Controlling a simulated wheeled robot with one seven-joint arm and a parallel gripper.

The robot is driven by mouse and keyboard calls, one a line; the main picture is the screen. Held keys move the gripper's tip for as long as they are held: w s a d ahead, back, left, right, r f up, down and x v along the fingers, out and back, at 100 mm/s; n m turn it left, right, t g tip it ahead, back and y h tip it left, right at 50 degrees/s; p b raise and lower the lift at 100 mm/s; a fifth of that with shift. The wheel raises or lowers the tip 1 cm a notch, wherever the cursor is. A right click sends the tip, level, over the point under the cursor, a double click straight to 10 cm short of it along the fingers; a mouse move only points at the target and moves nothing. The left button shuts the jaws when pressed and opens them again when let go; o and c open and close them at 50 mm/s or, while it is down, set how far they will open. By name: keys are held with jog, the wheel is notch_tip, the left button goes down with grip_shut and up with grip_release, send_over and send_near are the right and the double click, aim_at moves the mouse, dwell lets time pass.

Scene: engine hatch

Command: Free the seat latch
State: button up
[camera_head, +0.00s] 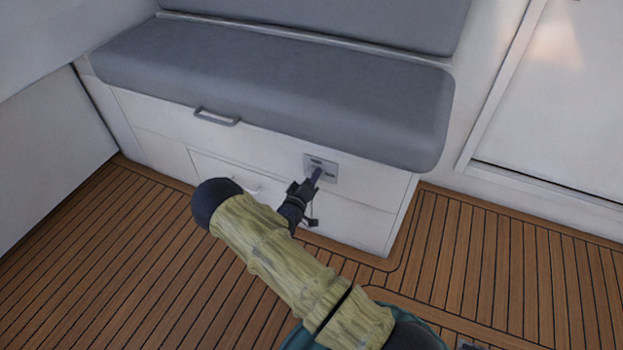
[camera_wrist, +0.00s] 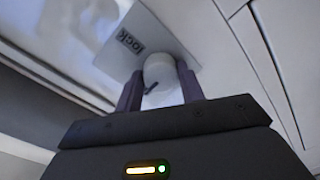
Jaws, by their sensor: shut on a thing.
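The seat latch is a grey plate (camera_head: 322,166) on the front of the seat base, below the right part of the cushion. In the wrist view the plate (camera_wrist: 120,50) carries the printed word "lock", and a round pale knob (camera_wrist: 160,72) with a short dark mark stands out from it. My gripper (camera_head: 315,176) reaches the plate from below. In the wrist view the fingers of my gripper (camera_wrist: 160,90) stand on both sides of the knob and are shut on it. The fingers hide the knob in the head view.
A grey handle (camera_head: 217,117) is on the seat front to the left. A drawer (camera_head: 225,172) with a pale handle is lower down. The wooden floor (camera_head: 480,270) is clear at right.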

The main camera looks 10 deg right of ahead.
jog(key=shift+w, duration=0.1)
jog(key=o, duration=1)
jog(key=shift+a, duration=0.25)
jog(key=shift+c, duration=0.2)
jog(key=shift+d, duration=0.2)
jog(key=f+p+v, duration=0.1)
jog(key=p+v, duration=0.4)
jog(key=v, duration=1.2)
jog(key=shift+s+r, duration=0.3)
jog(key=shift+r, duration=0.15)
jog(key=shift+a, duration=0.15)
